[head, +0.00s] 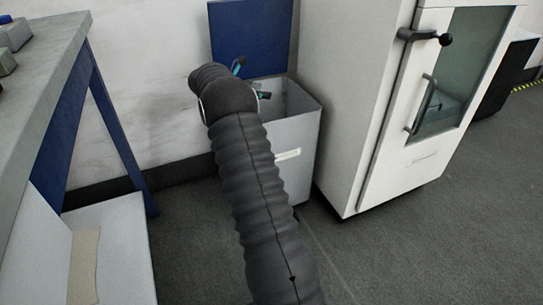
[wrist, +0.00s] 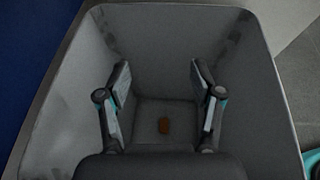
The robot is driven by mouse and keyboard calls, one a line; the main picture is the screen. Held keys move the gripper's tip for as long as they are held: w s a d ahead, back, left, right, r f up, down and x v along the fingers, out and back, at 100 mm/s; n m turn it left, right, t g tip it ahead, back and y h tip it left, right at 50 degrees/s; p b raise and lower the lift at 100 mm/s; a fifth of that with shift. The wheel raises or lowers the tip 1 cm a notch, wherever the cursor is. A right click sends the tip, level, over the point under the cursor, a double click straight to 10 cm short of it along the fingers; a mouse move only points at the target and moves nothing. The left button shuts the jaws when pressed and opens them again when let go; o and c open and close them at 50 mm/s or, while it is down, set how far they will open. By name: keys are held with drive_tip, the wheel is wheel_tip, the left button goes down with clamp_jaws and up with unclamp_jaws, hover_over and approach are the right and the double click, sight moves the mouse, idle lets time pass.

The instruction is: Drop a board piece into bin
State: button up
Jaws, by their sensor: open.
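The bin (head: 300,140) is a grey open-topped box standing on the floor between the workbench and the white cabinet. In the wrist view its walls (wrist: 262,75) surround my gripper from above. In the head view my arm hides most of the gripper and part of the bin, and the board piece cannot be seen there.
A blue panel (head: 250,38) stands behind the bin. A white cabinet (head: 350,90) with a glass door and handles is close on the right. A workbench (head: 50,60) with blue legs is on the left. Grey floor (head: 400,250) is clear at the front right.

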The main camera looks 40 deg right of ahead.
drive_tip(key=v, duration=0.9)
drive_tip(key=shift+a, duration=0.25)
drive_tip(key=shift+w+r, duration=0.1)
